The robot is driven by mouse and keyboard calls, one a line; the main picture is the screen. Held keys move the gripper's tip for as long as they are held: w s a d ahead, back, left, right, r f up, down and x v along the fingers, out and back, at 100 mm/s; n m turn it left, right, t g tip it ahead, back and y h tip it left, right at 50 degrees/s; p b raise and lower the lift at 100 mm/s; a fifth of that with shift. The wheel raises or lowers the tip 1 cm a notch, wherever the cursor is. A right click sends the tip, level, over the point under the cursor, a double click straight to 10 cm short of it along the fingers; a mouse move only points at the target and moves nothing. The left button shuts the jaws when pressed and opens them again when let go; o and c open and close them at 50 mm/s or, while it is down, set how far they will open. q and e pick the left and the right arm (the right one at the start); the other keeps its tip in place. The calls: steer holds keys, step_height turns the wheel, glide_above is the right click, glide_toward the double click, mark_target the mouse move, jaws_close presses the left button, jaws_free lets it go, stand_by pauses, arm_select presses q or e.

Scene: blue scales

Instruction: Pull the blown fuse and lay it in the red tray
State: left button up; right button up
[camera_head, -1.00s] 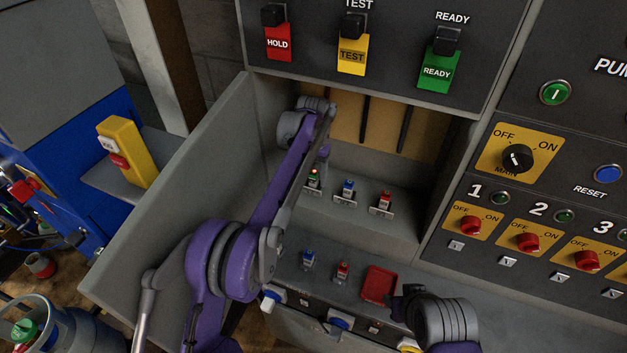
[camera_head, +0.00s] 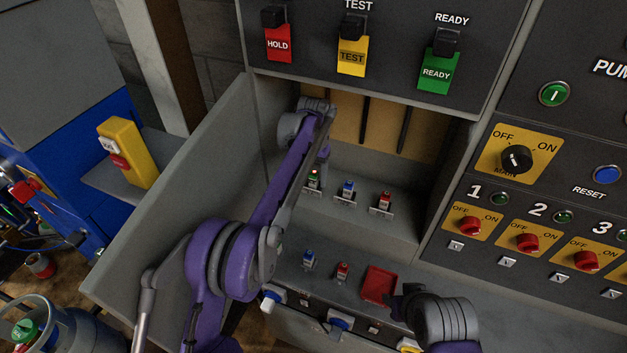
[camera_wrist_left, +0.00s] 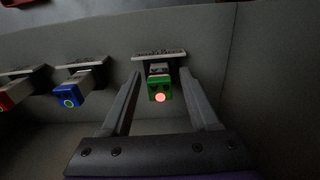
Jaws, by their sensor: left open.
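The green fuse (camera_head: 314,179) with a lit red lamp sits in its holder at the left of the row in the open cabinet. In the left wrist view the green fuse (camera_wrist_left: 159,88) stands between the fingers of my left gripper (camera_wrist_left: 159,82), which is open with a gap on each side. In the head view my left arm partly hides this gripper (camera_head: 323,160). The red tray (camera_head: 379,285) lies empty on the front ledge. My right gripper (camera_head: 404,303) is beside the tray's lower right; its jaws cannot be made out.
A blue fuse (camera_head: 347,188) and a red fuse (camera_head: 384,201) sit in the same row to the right. Another blue fuse (camera_head: 308,259) and red fuse (camera_head: 342,271) stand on the ledge left of the tray. The open cabinet door (camera_head: 180,205) bounds the left side.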

mark_target(314, 173)
arm_select(q)
jaws_close()
steer(key=shift+r, duration=0.15)
arm_select(e)
steer(key=shift+r, duration=0.1)
stand_by(1.3)
arm_select(q)
steer(key=shift+r+p, duration=1.05)
steer(key=shift+r, duration=1.8)
arm_select(e)
steer(key=shift+w+r, duration=0.5)
steer(key=shift+r, duration=0.25)
steer(key=shift+w+r, duration=0.45)
steer(key=shift+r, duration=0.25)
